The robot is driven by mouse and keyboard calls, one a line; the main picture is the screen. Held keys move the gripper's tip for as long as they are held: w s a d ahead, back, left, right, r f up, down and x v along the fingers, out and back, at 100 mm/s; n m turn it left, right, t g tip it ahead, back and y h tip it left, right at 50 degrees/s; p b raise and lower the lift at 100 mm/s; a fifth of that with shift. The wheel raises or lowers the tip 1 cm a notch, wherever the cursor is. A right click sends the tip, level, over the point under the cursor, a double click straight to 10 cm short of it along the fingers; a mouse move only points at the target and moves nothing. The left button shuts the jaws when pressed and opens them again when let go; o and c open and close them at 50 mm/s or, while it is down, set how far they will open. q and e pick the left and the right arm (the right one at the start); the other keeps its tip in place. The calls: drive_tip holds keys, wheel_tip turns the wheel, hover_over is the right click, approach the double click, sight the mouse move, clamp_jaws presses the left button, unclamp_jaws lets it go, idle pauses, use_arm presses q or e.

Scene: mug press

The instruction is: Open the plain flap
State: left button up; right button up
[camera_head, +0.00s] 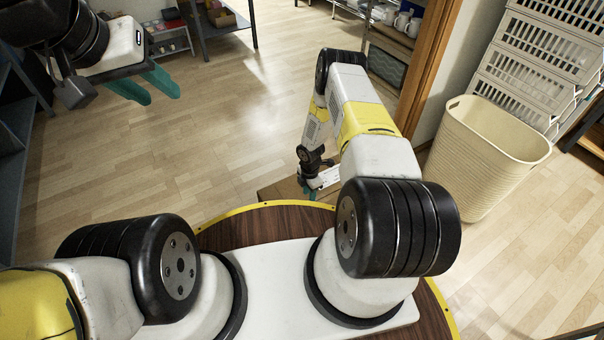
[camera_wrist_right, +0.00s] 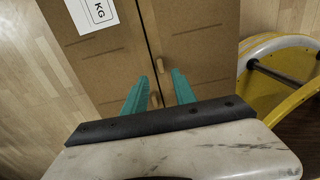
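A closed brown cardboard box (camera_head: 283,190) stands on the floor, partly hidden behind my right arm in the head view. In the right wrist view, a seam divides its top into a plain flap (camera_wrist_right: 205,38) on the right and a flap with a white label (camera_wrist_right: 92,12) on the left. A small tan tab (camera_wrist_right: 159,64) sits just right of the seam, and another tab (camera_wrist_right: 154,99) just left of it. My right gripper (camera_wrist_right: 159,80) is open over the seam, its fingers either side of the tabs; contact cannot be told. My left gripper (camera_head: 160,91) is open and empty, away from the box.
A cream basket (camera_head: 487,155) and stacked white crates (camera_head: 545,50) stand at the right. Shelves with mugs (camera_head: 400,22) are at the back, and a dark shelf (camera_head: 15,140) is at the left. The wooden floor (camera_head: 200,120) between is clear.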

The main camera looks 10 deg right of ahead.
wheel_tip(320, 180, down, 8)
drive_tip(key=shift+r, duration=0.15)
idle(0.3)
clamp_jaws()
idle(1.3)
